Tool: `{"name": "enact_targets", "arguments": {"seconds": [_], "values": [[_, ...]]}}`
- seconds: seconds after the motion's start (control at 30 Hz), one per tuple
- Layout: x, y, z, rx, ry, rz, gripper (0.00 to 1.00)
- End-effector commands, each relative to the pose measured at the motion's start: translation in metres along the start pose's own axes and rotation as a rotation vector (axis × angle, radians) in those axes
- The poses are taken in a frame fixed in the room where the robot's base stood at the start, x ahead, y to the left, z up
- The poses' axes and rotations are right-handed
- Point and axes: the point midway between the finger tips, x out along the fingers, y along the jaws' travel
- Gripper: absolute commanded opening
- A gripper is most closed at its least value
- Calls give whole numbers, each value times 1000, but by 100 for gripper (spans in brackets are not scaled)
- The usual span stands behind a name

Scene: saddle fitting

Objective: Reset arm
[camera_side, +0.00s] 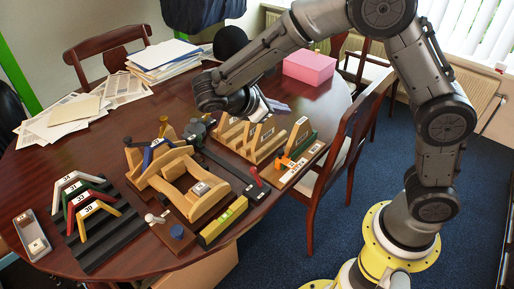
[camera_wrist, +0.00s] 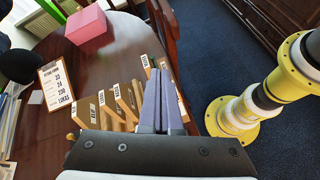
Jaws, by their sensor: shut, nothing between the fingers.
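My gripper (camera_side: 277,105) is raised above the far right part of the table in the side view. In the wrist view its two purple-grey fingers (camera_wrist: 160,80) lie together, shut, with nothing seen between them. Below and beside it stands a rack of labelled wooden pieces (camera_side: 263,135), also seen in the wrist view (camera_wrist: 122,102). A wooden saddle-like frame (camera_side: 177,168) sits in a fixture near the table's middle. A black rack (camera_side: 108,243) at front left holds white, red, green and yellow angled pieces (camera_side: 97,211).
A yellow level (camera_side: 223,221) and a grey device (camera_side: 33,235) lie along the near edge. A pink box (camera_side: 309,67) and paper stacks (camera_side: 163,60) are at the back. A printed card (camera_wrist: 56,88) stands behind the rack. Chairs (camera_side: 345,140) flank the table.

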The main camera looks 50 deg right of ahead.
Motion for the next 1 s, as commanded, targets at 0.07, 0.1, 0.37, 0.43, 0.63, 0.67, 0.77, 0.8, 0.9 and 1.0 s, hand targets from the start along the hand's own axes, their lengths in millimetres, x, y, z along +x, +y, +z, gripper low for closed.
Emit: {"name": "enact_targets", "arguments": {"seconds": [0.07, 0.1, 0.37, 0.43, 0.63, 0.67, 0.77, 0.8, 0.9, 1.0], "values": [[5, -3, 34, 95, 75, -57, 0], [8, -7, 49, 140, 113, -84, 0], [21, -49, 122, 448, 372, -241, 0], [22, -64, 136, 537, 447, -277, 0], [21, -111, 157, 800, 675, -372, 0], [20, -118, 158, 838, 711, -385, 0], [15, -137, 156, 957, 823, -428, 0], [13, -143, 153, 996, 865, -445, 0], [6, -157, 143, 1081, 963, -497, 0], [0, -162, 127, 1128, 1015, -566, 0]]}}
